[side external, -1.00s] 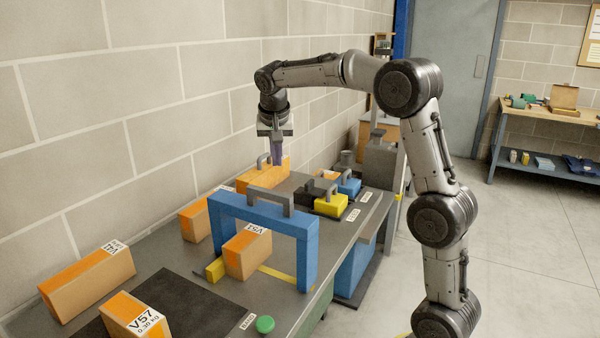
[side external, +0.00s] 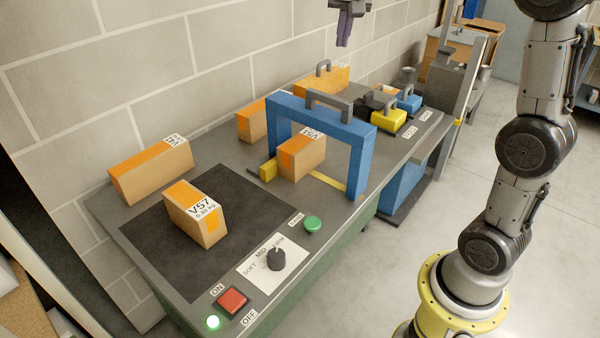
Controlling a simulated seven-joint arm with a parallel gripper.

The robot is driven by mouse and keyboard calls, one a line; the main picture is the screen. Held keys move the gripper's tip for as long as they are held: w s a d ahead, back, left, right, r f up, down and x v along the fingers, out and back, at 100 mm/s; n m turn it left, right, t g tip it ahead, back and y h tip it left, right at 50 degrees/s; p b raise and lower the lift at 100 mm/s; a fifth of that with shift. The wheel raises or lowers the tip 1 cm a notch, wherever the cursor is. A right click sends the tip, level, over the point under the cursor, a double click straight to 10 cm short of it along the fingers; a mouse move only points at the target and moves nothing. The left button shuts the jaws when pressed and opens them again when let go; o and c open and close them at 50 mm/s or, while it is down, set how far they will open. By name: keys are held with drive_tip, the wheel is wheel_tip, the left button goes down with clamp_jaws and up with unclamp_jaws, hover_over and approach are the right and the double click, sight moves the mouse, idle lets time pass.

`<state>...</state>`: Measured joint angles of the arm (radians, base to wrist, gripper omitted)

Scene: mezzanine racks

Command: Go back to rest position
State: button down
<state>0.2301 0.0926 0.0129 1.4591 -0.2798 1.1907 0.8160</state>
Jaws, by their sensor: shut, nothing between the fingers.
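My gripper (side external: 343,38) shows at the top of the side external view, pointing down, shut and empty. It is above the far part of the workbench, apart from everything on it. The wrist above it is cut off by the frame's top edge. The grey workbench (side external: 290,232) runs along the wall. A blue arch with a grey handle (side external: 357,155) stands across it. A carton (side external: 302,158) stands under the arch, by a yellow strip. The carton labelled V57 (side external: 195,213) lies on a black mat (side external: 150,245). Another carton (side external: 150,172) is near the wall, and one (side external: 252,124) is partly behind the arch.
A green button (side external: 313,223), knob (side external: 276,258) and red switch (side external: 232,300) are at the front edge.

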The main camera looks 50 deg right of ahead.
drive_tip(key=s+a+f+n+t+y, duration=0.1)
drive_tip(key=s+a+n, duration=0.1)
drive_tip(key=s+a, duration=0.45)
drive_tip(key=s+a+n+t+y, duration=0.1)
drive_tip(key=s+a+n, duration=0.25)
drive_tip(key=s, duration=0.55)
drive_tip(key=s+a+f+n+y, duration=0.2)
drive_tip(key=s+a+f+n, duration=0.3)
drive_tip(key=s+f, duration=0.4)
wheel_tip(320, 180, down, 3)
drive_tip(key=shift+s+a+r+n, duration=0.15)
drive_tip(key=shift+s+a+n, duration=0.1)
drive_tip(key=shift+n, duration=0.2)
